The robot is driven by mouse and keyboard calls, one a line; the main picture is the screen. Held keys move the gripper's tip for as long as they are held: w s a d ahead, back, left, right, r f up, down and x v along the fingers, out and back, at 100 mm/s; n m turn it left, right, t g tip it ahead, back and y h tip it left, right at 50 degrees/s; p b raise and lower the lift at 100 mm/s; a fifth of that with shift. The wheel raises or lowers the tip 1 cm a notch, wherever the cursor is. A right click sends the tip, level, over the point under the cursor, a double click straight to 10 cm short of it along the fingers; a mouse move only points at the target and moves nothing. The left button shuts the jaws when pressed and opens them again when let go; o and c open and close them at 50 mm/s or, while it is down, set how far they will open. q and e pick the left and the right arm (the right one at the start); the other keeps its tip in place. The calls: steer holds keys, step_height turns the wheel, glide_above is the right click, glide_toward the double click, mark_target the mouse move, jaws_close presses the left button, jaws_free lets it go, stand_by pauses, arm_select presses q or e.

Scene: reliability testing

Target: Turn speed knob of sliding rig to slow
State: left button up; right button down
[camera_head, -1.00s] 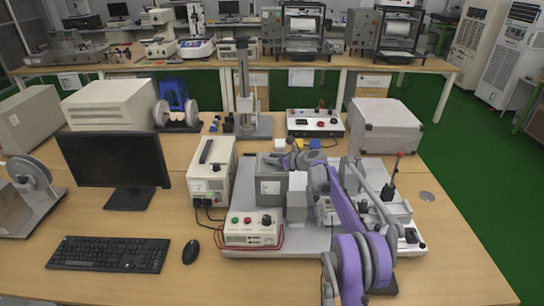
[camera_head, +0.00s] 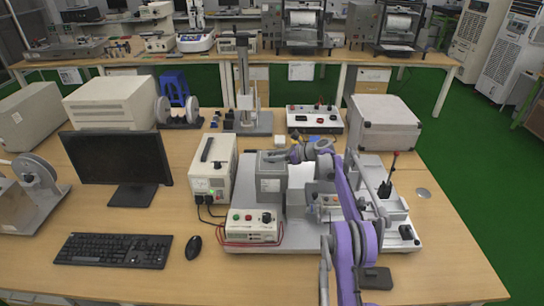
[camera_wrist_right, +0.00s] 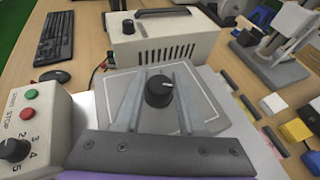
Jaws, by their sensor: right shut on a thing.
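The sliding rig has a grey base plate (camera_head: 290,240) on the table. A grey housing (camera_head: 270,187) stands on its left part and also shows in the right wrist view (camera_wrist_right: 215,90). A black knob (camera_wrist_right: 159,92) with a white pointer line sits on the housing's top; the pointer is toward the far side, and I see no speed marks beside it. My right gripper (camera_head: 284,156) is over the housing. Its fingers (camera_wrist_right: 160,95) lie on both sides of the knob and are shut on it. The head view hides the knob. My left gripper is out of view.
A control box (camera_head: 252,226) with green and red buttons and a numbered knob (camera_wrist_right: 13,149) stands beside the housing. A white power unit (camera_head: 212,168) is behind it. A lever (camera_head: 390,170) rises at the rig's right. Small blocks (camera_wrist_right: 273,103) lie behind the rig.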

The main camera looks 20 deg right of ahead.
steer(key=c, duration=0.5)
jaws_free()
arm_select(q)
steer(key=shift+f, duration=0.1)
arm_select(e)
steer(key=shift+s+d, duration=0.1)
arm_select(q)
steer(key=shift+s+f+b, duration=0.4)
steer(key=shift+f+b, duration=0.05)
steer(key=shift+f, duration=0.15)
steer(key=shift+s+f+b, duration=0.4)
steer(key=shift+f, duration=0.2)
arm_select(e)
steer(key=v, duration=1)
steer(key=shift+s+d, duration=0.15)
steer(key=shift+s, duration=0.05)
steer(key=shift+r, duration=0.15)
